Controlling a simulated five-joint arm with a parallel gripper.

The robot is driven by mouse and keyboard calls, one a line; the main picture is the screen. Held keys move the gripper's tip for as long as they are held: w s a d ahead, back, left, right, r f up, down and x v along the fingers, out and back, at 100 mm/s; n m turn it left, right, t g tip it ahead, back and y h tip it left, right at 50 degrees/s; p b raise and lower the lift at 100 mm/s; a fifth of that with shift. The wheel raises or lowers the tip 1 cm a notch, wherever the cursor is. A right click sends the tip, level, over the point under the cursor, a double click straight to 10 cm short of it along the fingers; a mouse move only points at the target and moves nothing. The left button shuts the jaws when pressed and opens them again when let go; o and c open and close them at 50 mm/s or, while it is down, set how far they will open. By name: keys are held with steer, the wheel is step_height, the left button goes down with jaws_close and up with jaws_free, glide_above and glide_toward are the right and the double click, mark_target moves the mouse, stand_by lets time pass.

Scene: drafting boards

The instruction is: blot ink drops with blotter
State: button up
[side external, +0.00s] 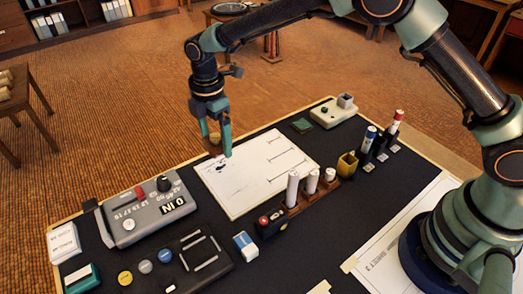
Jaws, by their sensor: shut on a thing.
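A white sheet (250,193) lies on the dark drafting board. Small dark ink drops (220,167) show near its upper left corner, and thin dark and red lines run on its right half. My gripper (217,143) points down just above the sheet's upper left corner, close to the ink drops. It is shut on a small tan thing (213,138), which seems to be the blotter. The fingers hide much of it, and I cannot tell if it touches the sheet.
A grey box with dials (145,210) stands left of the sheet. White rolls in a brown rack (293,187), a yellow cup (347,164) and upright markers (369,138) stand to the right. A blue and white block (246,244) and round coloured discs (145,267) lie in front.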

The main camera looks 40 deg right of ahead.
glide_above(230, 163)
steer(key=a, duration=0.3)
steer(key=shift+w+f, duration=0.1)
steer(key=shift+f, duration=2.35)
steer(key=shift+f, duration=0.7)
steer(key=shift+a, duration=0.1)
steer(key=shift+a, duration=1.35)
steer(key=shift+d, duration=0.1)
steer(key=shift+d, duration=2.9)
